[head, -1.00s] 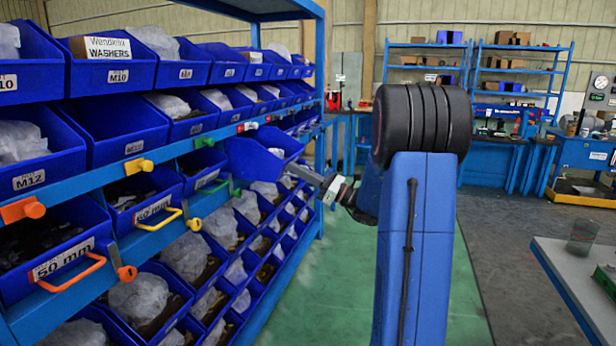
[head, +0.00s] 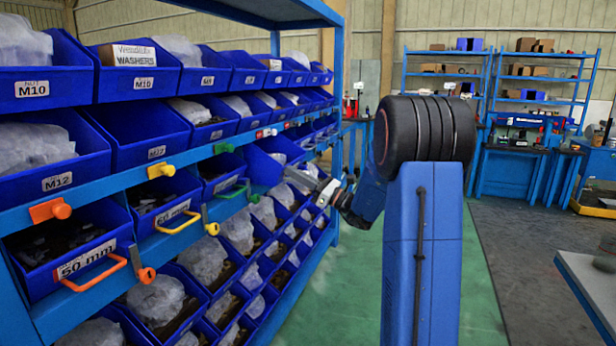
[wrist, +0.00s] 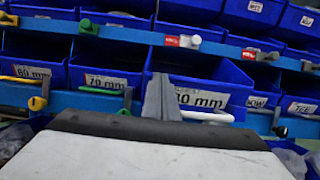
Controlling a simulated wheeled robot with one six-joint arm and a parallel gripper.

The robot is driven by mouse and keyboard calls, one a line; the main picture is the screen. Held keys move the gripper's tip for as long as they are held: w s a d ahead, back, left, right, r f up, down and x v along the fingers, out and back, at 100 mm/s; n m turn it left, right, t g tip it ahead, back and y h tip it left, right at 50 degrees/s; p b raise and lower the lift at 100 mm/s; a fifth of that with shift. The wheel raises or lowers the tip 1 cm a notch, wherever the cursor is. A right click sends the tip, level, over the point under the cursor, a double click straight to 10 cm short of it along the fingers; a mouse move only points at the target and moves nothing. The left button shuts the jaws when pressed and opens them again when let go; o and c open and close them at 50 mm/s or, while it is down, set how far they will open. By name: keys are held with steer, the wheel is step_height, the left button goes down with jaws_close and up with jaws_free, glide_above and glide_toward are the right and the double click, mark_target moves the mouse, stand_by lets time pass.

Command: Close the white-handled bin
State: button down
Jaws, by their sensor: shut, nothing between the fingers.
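The white-handled bin (wrist: 208,88) is blue, labelled 80 mm, and sits in the middle of the wrist view. It sticks out of the rack a little further than its neighbours. Its white handle (wrist: 207,116) runs along the lower front, right of the fingers. In the head view the bin (head: 266,164) shows past the green-handled bin; its handle cannot be made out there. My gripper (wrist: 162,97) is shut and empty, with its fingers at the bin's front, left of the handle. I cannot tell whether they touch. In the head view my gripper (head: 300,180) reaches the bin from the right.
A green-handled 70 mm bin (wrist: 105,76) and a yellow-handled 60 mm bin (wrist: 32,70) lie to the left. The blue rack post (head: 336,130) stands behind. Green floor (head: 345,290) is free beside the rack.

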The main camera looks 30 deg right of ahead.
mark_target(260, 168)
steer(key=w+a, duration=0.2)
steer(key=w, duration=0.1)
steer(key=w+a, duration=0.5)
steer(key=w, duration=0.1)
steer(key=shift+w+a, duration=0.3)
steer(key=shift+w, duration=0.1)
steer(key=shift+w+a+r, duration=0.1)
steer(key=shift+w+r, duration=0.05)
